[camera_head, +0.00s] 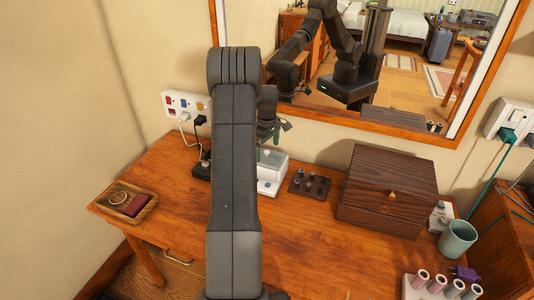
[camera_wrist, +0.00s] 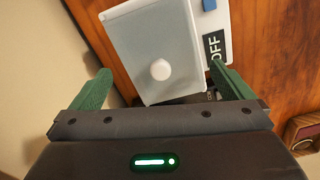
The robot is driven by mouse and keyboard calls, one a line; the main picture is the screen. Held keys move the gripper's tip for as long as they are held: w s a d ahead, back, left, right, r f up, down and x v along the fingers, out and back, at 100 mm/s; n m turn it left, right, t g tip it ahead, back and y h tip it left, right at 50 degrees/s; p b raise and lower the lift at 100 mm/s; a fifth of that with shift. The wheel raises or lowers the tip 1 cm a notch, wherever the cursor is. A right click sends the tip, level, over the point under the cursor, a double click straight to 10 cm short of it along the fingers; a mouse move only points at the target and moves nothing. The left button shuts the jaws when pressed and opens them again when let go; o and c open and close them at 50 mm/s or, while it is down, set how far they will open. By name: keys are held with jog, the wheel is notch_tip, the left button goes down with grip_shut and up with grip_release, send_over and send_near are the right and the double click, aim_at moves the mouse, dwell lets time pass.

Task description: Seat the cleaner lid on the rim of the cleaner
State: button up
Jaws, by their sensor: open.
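The cleaner (camera_head: 268,188) is a small white box near the back of the wooden table, partly hidden by my arm. Its pale grey lid (camera_head: 274,163) lies over its top. In the wrist view the lid (camera_wrist: 137,45) is a flat panel with a round white knob (camera_wrist: 160,69). The cleaner's white body (camera_wrist: 217,22) shows along the lid's right side, with a blue part and an "OFF" label. I cannot tell whether the lid sits flush on the rim. My gripper (camera_wrist: 160,75) is open above the lid, its green fingers apart either side of the knob.
A dark holder (camera_head: 310,184) with small items stands right of the cleaner, then a brown wooden box (camera_head: 385,190). A power strip (camera_head: 185,103) and black plug are at the left. A wooden tray (camera_head: 126,201) lies far left. The table's front middle is clear.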

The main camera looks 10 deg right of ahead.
notch_tip(320, 180, up, 11)
jog(key=b, duration=0.1)
dwell(0.4)
notch_tip(320, 180, down, 14)
jog(key=shift+r+p, duration=0.15)
jog(key=shift+p, duration=0.85)
jog(key=shift+s+a+r, duration=0.1)
